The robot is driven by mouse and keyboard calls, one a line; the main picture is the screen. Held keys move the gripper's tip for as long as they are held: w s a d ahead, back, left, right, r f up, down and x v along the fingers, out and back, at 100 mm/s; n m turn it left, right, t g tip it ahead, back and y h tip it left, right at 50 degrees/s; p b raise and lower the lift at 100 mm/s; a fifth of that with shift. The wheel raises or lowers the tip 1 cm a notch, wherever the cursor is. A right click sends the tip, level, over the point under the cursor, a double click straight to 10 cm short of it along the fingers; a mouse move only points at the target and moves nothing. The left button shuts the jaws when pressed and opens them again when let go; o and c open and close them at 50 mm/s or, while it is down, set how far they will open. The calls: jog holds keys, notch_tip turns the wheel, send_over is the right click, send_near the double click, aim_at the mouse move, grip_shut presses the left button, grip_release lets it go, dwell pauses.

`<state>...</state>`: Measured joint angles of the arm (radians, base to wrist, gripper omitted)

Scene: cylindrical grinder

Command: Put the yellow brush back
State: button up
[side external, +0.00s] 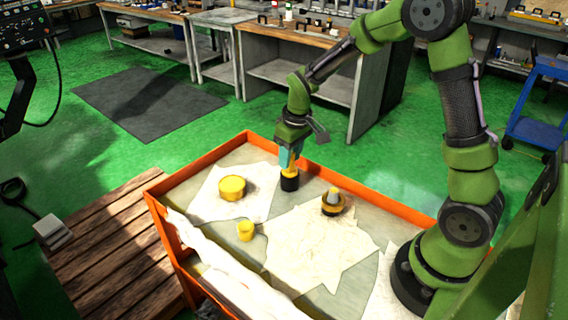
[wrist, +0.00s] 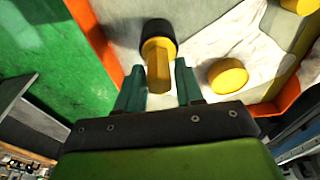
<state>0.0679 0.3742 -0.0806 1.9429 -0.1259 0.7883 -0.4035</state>
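The yellow brush (side external: 290,175), with a yellow handle and a thick black end, stands on the bench with its black end down, near the back edge. In the wrist view the brush (wrist: 158,60) shows its handle pointing toward my gripper. My gripper (side external: 290,155) is right above it, pointing down. In the wrist view my gripper (wrist: 158,78) has its teal fingers apart, one on each side of the handle. Narrow gaps seem to show between handle and fingers. The side view hides most of the handle behind the fingers.
An orange rim (side external: 200,160) borders the bench. A wide yellow round piece (side external: 232,187), a small yellow cup-like piece (side external: 246,231) and a brown dish with a pale cone (side external: 333,203) stand on it. Crumpled pale sheets (side external: 315,250) cover parts of the top.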

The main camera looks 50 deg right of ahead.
aim_at(295, 173)
jog(key=shift+o, duration=0.9)
notch_tip(295, 173, up, 13)
jog(key=s, duration=0.2)
jog(key=s+a+r+m+t+y, duration=0.1)
jog(key=s+a, duration=0.3)
jog(key=s, duration=0.4)
jog(key=s+a+r+m+t+y, duration=0.1)
jog(key=s+a+r+m+t, duration=0.1)
jog(key=s, duration=0.5)
jog(key=a+m+t, duration=0.1)
jog(key=a+t, duration=0.1)
jog(key=shift+s+a+r, duration=0.3)
jog(key=shift+s+r, duration=0.05)
